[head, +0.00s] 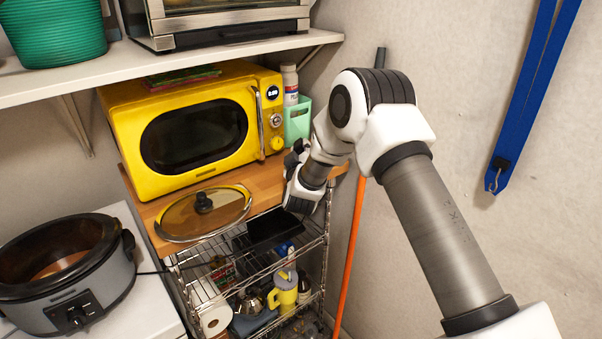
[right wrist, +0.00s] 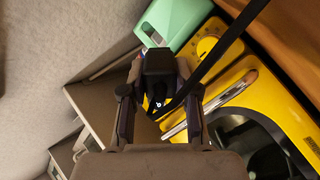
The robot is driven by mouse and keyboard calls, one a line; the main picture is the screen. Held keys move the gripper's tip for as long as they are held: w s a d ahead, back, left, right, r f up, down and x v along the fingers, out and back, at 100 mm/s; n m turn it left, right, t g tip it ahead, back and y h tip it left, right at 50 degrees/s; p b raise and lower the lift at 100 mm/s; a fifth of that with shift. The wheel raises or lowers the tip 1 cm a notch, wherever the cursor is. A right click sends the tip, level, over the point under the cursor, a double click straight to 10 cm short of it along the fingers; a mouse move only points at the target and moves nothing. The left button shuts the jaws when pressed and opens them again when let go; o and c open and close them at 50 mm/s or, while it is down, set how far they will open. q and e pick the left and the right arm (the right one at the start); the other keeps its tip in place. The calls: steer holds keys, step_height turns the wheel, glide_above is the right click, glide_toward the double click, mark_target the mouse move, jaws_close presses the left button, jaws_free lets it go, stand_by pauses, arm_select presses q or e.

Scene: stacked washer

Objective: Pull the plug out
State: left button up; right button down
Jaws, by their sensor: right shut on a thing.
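My right gripper (head: 301,187) is beside the right end of the yellow microwave, above the wire rack. In the right wrist view its two dark fingers (right wrist: 158,92) are closed around a black plug (right wrist: 159,63). A black cord (right wrist: 222,55) runs from near the plug up to the right, across the microwave. My left gripper is not in view.
The yellow microwave (head: 190,78) stands on a wooden top, next to a mint-green holder (head: 297,121). A glass lid (head: 176,218) and a slow cooker (head: 62,299) are at the left. Blue straps (head: 533,90) hang on the right wall. An orange pole (head: 354,240) leans nearby.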

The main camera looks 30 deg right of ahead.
steer(key=shift+f+m+b, duration=0.1)
steer(key=shift+m+b, duration=1.5)
steer(key=shift+m, duration=0.5)
steer(key=shift+m+b, duration=1.35)
steer(key=shift+m, duration=0.25)
steer(key=shift+f+b, duration=1.65)
steer(key=shift+f, duration=0.65)
steer(key=shift+f, duration=0.15)
